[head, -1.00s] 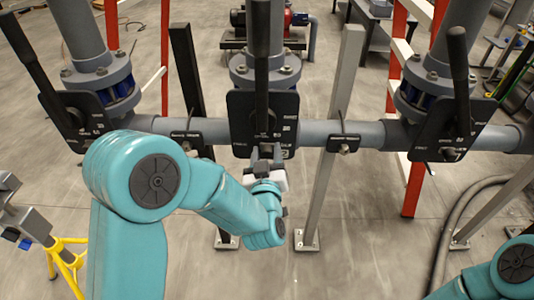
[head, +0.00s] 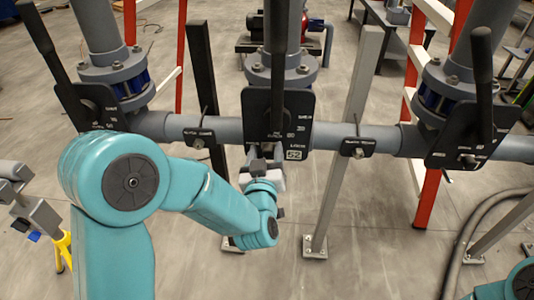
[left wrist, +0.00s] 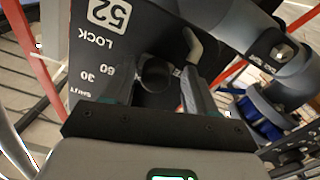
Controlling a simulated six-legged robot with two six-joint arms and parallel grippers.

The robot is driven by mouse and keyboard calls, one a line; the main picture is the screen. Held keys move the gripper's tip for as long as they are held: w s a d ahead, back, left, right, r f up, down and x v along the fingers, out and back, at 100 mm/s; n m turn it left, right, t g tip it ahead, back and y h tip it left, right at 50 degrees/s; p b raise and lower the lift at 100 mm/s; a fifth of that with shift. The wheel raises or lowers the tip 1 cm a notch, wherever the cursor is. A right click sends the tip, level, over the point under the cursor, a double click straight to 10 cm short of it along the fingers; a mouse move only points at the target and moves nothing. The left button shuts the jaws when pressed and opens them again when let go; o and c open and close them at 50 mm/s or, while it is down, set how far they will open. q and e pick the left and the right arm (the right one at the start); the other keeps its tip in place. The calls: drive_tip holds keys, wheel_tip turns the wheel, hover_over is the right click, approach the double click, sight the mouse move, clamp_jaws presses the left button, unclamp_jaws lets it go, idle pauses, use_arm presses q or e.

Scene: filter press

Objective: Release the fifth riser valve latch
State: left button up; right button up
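The middle riser valve has a black plate (head: 300,110) with scale marks and the number 52, and a long black handle (head: 278,60) standing upright. My left gripper (head: 266,160) is at the lower edge of this plate. In the left wrist view the plate (left wrist: 85,50) reads 52 and LOCK. There the two fingers of my left gripper (left wrist: 158,88) stand apart, with a dark round part (left wrist: 155,75) between them. A small pale lever (left wrist: 200,40) shows beyond the right finger. I cannot tell whether the fingers touch the latch. My right gripper is out of view.
Similar valves stand at the left, with a black plate (head: 95,105), and at the right, with another plate (head: 475,135). A grey horizontal pipe (head: 385,140) joins them. Grey and black posts and red-and-white ladders stand around. The floor (head: 370,230) is open.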

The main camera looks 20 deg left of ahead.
use_arm(q)
drive_tip(key=b+v, duration=1.4)
drive_tip(key=v, duration=0.2)
drive_tip(key=shift+b, duration=0.3)
drive_tip(key=shift+s+d, duration=0.1)
drive_tip(key=shift+s, duration=0.05)
